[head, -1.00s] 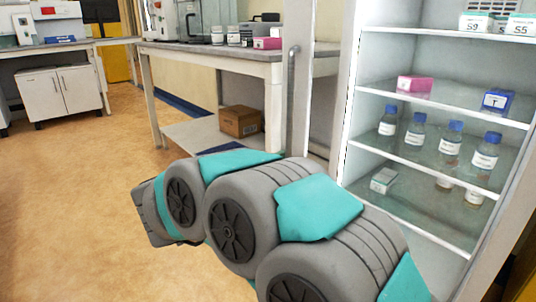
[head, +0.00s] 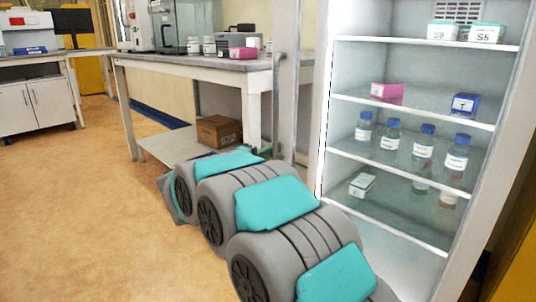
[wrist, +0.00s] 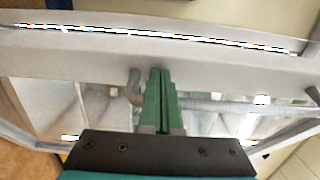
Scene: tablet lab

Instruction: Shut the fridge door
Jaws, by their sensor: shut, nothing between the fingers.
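The fridge (head: 424,115) stands open at the right of the head view, its shelves in plain sight. The fridge door (head: 306,95) shows as a narrow pale upright frame at its left, swung open, with a grey upright bar handle (head: 276,105) on it. In the wrist view, my gripper (wrist: 158,72) has its green fingers together, with nothing between them. The grey handle bar (wrist: 215,104) runs across behind the fingers, close by; I cannot tell whether they touch. A pale door frame (wrist: 150,50) crosses above.
A lab bench (head: 190,64) with a cardboard box (head: 218,130) below is left of the door. Open floor (head: 70,220) lies at left.

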